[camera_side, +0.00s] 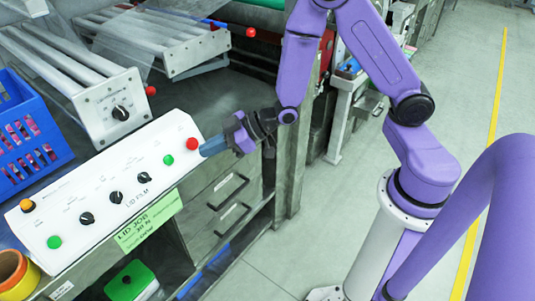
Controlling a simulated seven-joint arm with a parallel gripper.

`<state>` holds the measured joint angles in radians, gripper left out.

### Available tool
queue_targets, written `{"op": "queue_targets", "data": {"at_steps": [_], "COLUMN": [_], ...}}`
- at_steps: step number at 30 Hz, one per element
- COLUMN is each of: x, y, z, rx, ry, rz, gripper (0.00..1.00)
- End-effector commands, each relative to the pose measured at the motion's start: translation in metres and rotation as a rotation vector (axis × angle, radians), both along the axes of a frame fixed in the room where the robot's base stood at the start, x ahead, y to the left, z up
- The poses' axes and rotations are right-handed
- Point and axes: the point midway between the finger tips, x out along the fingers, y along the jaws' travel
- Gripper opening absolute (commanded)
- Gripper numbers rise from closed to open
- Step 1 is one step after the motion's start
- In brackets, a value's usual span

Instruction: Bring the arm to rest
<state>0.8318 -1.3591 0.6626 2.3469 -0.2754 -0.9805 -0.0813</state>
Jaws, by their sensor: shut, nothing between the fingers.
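My purple arm reaches in from the right, and my gripper (207,148) is at the right end of a white control panel. Its fingers are shut, with nothing between them. The fingertips are close to the red button (192,144) on the panel; whether they touch it I cannot tell. The white control panel (75,190) carries several black knobs, an orange button (27,205) at the far left, and two green buttons.
A blue crate (45,130) stands behind the panel at the left. White roller units (180,55) are at the back. A yellow roll (15,270) sits at lower left. A green label (148,220) hangs below the panel.

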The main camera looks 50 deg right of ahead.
Motion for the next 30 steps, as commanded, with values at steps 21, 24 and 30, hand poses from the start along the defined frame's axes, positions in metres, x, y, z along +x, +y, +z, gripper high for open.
{"op": "queue_targets", "data": {"at_steps": [21, 24, 30], "x": [-0.176, -0.207, -0.256], "y": [-0.031, -0.049, -0.084], "z": [0.057, 0.067, 0.082], "rx": [-0.549, -0.626, -0.758], "ry": [0.468, 0.533, 0.640], "rz": [0.105, 0.124, 0.161], "gripper": [0.00, 0.00, 0.00]}}
